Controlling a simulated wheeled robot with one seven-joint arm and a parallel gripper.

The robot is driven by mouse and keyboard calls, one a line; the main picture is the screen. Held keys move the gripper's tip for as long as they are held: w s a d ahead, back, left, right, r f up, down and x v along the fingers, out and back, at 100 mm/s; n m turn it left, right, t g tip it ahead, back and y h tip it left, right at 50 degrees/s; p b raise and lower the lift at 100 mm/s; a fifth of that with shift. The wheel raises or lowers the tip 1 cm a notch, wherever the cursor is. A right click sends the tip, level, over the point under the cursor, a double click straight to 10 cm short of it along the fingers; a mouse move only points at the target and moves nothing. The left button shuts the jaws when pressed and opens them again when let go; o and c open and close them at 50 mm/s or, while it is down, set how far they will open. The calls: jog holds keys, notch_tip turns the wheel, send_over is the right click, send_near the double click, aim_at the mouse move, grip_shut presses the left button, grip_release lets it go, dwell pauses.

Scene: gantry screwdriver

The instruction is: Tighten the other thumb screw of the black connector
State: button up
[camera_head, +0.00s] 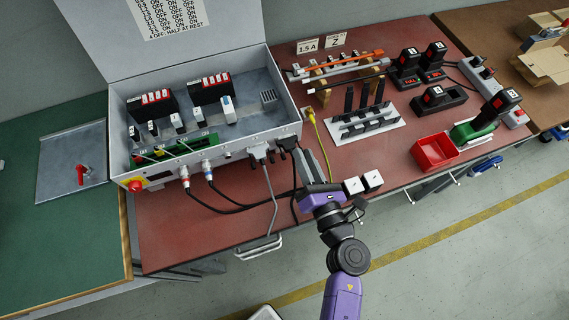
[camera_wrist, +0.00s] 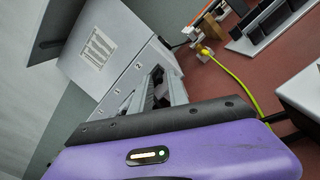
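The grey control box (camera_head: 240,143) stands on the red bench with its lid up. The black connector (camera_head: 287,143) is at the right end of its front wall, beside a grey connector (camera_head: 260,153). My gripper (camera_head: 303,153) reaches up to the black connector from the front right, its fingers at or very near it. In the wrist view my gripper (camera_wrist: 157,90) shows pale fingers with dark parts between them against the box side (camera_wrist: 113,62). The thumb screws are too small or hidden to make out. I cannot tell whether the fingers grip anything.
Cables hang from the front wall, some with round plugs (camera_head: 208,176). A yellow cable (camera_head: 325,143) runs close behind my gripper. A rack (camera_head: 366,122) and a red bin (camera_head: 435,152) stand farther right.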

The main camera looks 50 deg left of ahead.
jog(key=n+b, duration=0.1)
jog(key=n, duration=0.2)
jog(key=shift+f, duration=0.1)
jog(key=shift+f+n+b, duration=0.25)
jog(key=shift+n+b, duration=0.95)
jog(key=shift+b, duration=0.05)
jog(key=n+b, duration=0.4)
jog(key=n, duration=0.1)
jog(key=shift+n+b, duration=0.35)
jog(key=shift+n, duration=0.35)
jog(key=shift+r+n, duration=0.35)
jog(key=shift+n, duration=0.15)
grip_shut()
